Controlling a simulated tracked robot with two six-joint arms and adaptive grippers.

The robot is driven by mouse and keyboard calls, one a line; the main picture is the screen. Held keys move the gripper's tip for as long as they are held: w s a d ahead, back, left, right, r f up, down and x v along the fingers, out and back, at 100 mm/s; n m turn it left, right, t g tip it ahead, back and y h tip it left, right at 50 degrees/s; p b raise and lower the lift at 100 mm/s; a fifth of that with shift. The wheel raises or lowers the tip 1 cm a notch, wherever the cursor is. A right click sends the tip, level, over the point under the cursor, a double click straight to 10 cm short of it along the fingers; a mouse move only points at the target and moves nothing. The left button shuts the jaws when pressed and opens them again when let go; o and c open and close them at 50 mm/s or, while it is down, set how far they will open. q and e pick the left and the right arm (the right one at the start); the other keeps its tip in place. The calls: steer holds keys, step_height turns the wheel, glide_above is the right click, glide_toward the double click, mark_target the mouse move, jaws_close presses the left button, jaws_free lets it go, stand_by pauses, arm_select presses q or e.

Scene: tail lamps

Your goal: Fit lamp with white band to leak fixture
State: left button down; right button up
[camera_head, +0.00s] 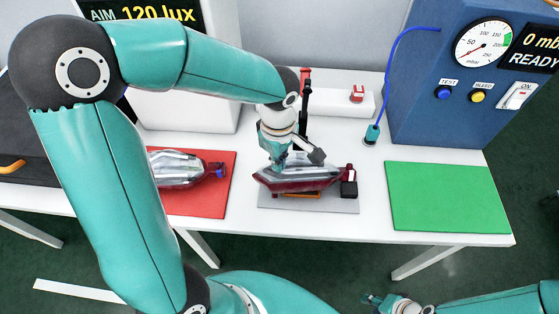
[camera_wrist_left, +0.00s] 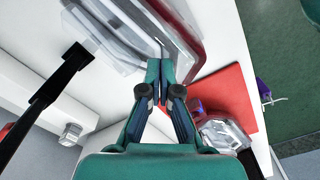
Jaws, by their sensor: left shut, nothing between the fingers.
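A red and clear lamp (camera_head: 318,180) lies on the fixture with the grey base plate (camera_head: 300,206) at the middle of the table. A black part (camera_head: 348,189) stands at its right end. I cannot clearly make out a white band on it. My left gripper (camera_head: 275,166) is shut and empty, close over the lamp's left half and hiding some of it; contact is unclear. In the left wrist view its closed fingertips (camera_wrist_left: 160,64) are beside the lamp (camera_wrist_left: 186,38). My right gripper (camera_head: 371,299) is low at the front, off the table; its finger opening is unclear.
Another lamp (camera_head: 178,170) with a blue end lies on the red mat (camera_head: 204,205). The green mat (camera_head: 447,200) is empty. A black upright clamp (camera_head: 306,105) stands behind the fixture. A blue tester (camera_head: 430,105) with a hose (camera_head: 391,62) stands at the back right.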

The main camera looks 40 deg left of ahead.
arm_select(q)
steer(key=shift+w+r+p, duration=0.15)
steer(key=shift+r+p, duration=0.3)
steer(key=shift+r, duration=0.05)
steer(key=shift+r+p, duration=0.4)
steer(key=shift+r, duration=0.5)
step_height(320, 180, up, 12)
steer(key=shift+f, duration=0.25)
steer(key=shift+f, duration=0.1)
step_height(320, 180, down, 8)
steer(key=shift+a+r+b, duration=0.1)
steer(key=shift+r+b, duration=0.15)
steer(key=shift+b, duration=0.75)
steer(key=shift+f+b, duration=2.25)
steer(key=shift+f, duration=0.65)
steer(key=shift+f+b, duration=0.6)
